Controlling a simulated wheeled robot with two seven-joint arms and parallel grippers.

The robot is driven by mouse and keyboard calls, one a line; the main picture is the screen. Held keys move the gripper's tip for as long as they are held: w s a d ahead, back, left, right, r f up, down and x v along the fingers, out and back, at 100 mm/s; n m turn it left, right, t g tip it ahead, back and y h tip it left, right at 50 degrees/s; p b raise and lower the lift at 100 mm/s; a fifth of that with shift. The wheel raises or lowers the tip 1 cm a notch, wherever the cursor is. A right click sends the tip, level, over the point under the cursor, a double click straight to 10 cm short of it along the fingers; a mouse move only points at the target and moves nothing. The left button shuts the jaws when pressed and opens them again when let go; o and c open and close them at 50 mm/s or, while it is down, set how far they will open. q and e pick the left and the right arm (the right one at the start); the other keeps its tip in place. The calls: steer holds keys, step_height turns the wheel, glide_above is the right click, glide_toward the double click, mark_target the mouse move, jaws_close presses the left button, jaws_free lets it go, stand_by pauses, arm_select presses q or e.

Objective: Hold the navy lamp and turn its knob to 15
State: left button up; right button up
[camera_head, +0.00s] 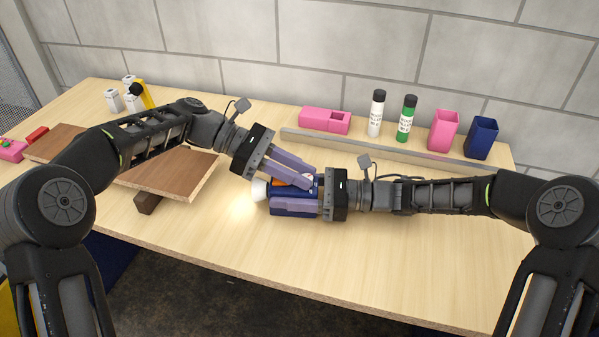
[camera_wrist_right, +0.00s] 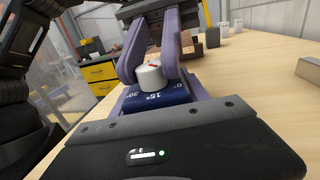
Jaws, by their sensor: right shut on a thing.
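The navy lamp (camera_head: 294,208) lies just above or on the table with its glowing white end (camera_head: 259,190) pointing left. My right gripper (camera_head: 278,200) is shut on the lamp's body from the right. In the right wrist view, the lamp's navy face (camera_wrist_right: 157,101) shows the marks 30, 15 and 0. Its white knob (camera_wrist_right: 150,78) has a small red mark on top, and its exact setting is unclear. My left gripper (camera_head: 312,179) reaches over the lamp from the upper left. Its two fingers are spread on either side of the knob, with a gap visible beside it.
A brown board (camera_head: 180,172) is raised on a dark block (camera_head: 148,202) at the left. A long grey bar (camera_head: 395,151) lies behind the lamp. Pink box (camera_head: 325,119), white bottle (camera_head: 376,115), green bottle (camera_head: 407,120), pink cup (camera_head: 443,131) and navy cup (camera_head: 481,138) stand behind. The front table is clear.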

arm_select(q)
steer(key=o, duration=0.4)
steer(key=shift+r, duration=0.1)
step_height(320, 180, up, 8)
steer(key=shift+s+d+r, duration=0.1)
steer(key=shift+r, duration=0.8)
steer(key=shift+c, duration=0.3)
